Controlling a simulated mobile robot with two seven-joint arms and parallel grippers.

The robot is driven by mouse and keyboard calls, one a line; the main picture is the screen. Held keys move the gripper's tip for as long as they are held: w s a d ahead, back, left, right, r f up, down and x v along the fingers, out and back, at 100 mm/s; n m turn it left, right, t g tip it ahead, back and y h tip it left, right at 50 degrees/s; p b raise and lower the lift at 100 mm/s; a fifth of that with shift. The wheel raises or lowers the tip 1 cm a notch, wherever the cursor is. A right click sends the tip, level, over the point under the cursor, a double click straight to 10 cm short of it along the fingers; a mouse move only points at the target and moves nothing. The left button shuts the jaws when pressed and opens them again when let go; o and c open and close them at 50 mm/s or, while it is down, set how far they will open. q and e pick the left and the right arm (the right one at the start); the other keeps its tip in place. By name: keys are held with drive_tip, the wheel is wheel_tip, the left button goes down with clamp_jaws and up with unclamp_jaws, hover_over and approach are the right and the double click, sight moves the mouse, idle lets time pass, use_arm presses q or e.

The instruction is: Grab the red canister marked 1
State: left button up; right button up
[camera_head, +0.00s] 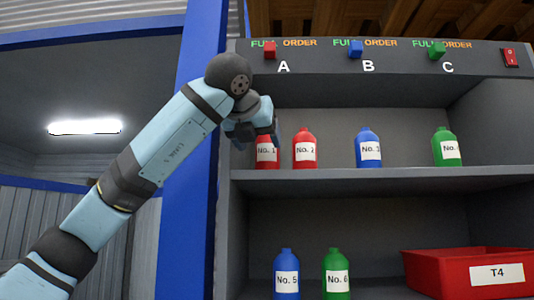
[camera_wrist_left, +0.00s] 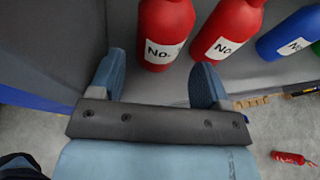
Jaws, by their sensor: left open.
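The red canister marked No. 1 (camera_head: 267,153) stands upright at the left end of the upper shelf. My left gripper (camera_head: 252,133) is in front of its top and hides its upper part in the head view. In the left wrist view my left gripper (camera_wrist_left: 160,85) is open and empty. The No. 1 canister (camera_wrist_left: 163,35) shows just beyond the fingers, roughly between them, and I cannot tell whether they touch it. A second red canister, No. 2 (camera_head: 305,150), stands close to its right; it also shows in the left wrist view (camera_wrist_left: 228,30). My right gripper is not in view.
On the upper shelf (camera_head: 400,178) stand a blue canister (camera_head: 368,150) and a green one (camera_head: 446,150) further right. Below are blue No. 5 (camera_head: 286,280), green No. 6 (camera_head: 336,280) and a red T4 tray (camera_head: 440,278). A blue post (camera_head: 187,220) stands left of the shelf.

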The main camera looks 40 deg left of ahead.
sight(264, 149)
use_arm(q)
drive_tip(key=p+x, duration=0.1)
drive_tip(key=x, duration=0.4)
drive_tip(key=shift+w, duration=0.15)
drive_tip(key=shift+c, duration=1.1)
drive_tip(key=c, duration=0.6)
drive_tip(key=shift+c, duration=0.2)
